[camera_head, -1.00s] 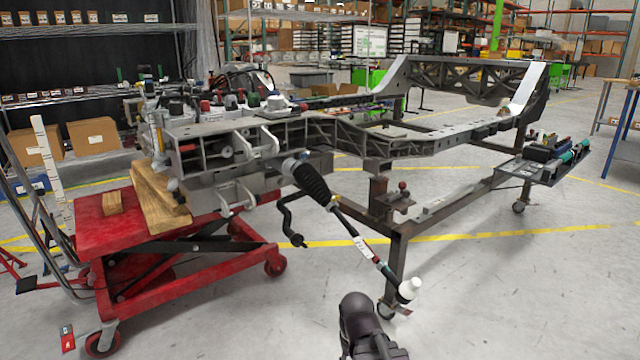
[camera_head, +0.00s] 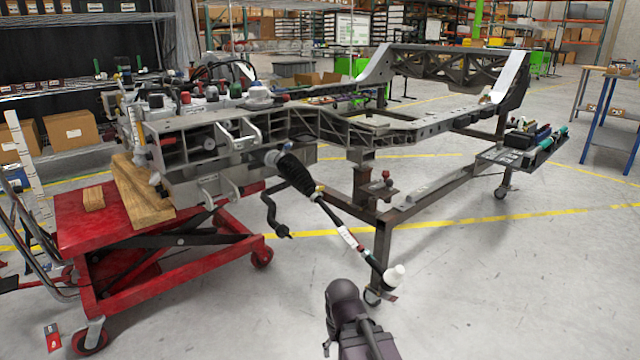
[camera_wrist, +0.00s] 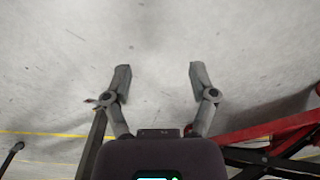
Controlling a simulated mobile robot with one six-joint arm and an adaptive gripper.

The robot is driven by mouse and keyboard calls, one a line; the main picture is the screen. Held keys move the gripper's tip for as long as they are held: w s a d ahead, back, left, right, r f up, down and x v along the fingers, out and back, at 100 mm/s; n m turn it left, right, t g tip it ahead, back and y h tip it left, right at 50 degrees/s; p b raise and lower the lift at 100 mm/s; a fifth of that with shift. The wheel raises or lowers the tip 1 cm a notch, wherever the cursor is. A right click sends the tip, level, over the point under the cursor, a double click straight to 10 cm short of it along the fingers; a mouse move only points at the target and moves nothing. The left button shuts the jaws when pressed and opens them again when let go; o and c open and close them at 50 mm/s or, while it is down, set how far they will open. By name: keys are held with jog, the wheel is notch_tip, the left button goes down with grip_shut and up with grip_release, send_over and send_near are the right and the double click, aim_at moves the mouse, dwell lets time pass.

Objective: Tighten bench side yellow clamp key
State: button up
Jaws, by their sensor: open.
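My gripper (camera_wrist: 160,74) is open and empty in the wrist view, its two fingers spread above bare grey floor. In the head view part of my arm shows at the bottom centre, short of the frame. I cannot make out a yellow clamp key in either view. The chassis (camera_head: 405,131) rests on a dark metal frame stand (camera_head: 385,240). A small clamp-like fitting with a red ball (camera_head: 387,178) stands on that frame. A small yellow thing (camera_head: 612,70) lies on a workbench (camera_head: 625,76) at the far right, too small to identify.
A red lift cart (camera_head: 95,222) with wooden blocks stands at the left under the chassis end. A steering rod with a black boot (camera_head: 297,173) juts towards me. A tool tray (camera_head: 522,151) sticks out at the right. The floor (camera_head: 520,285) at the lower right is clear.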

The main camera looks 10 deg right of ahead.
notch_tip(320, 180, up, 10)
jog(key=p, duration=1)
notch_tip(320, 180, up, 37)
jog(key=n+y+p, duration=0.1)
jog(key=n+p, duration=0.3)
jog(key=p, duration=3.2)
send_over(320, 189)
jog(key=d, duration=0.1)
jog(key=shift+w+d, duration=0.15)
jog(key=shift+w, duration=0.3)
jog(key=shift+f, duration=0.2)
jog(key=f+b, duration=0.9)
jog(key=a+f+b, duration=0.1)
jog(key=f+b, duration=0.3)
jog(key=shift+s+f+b, duration=0.25)
jog(key=shift+b, duration=0.05)
grip_shut()
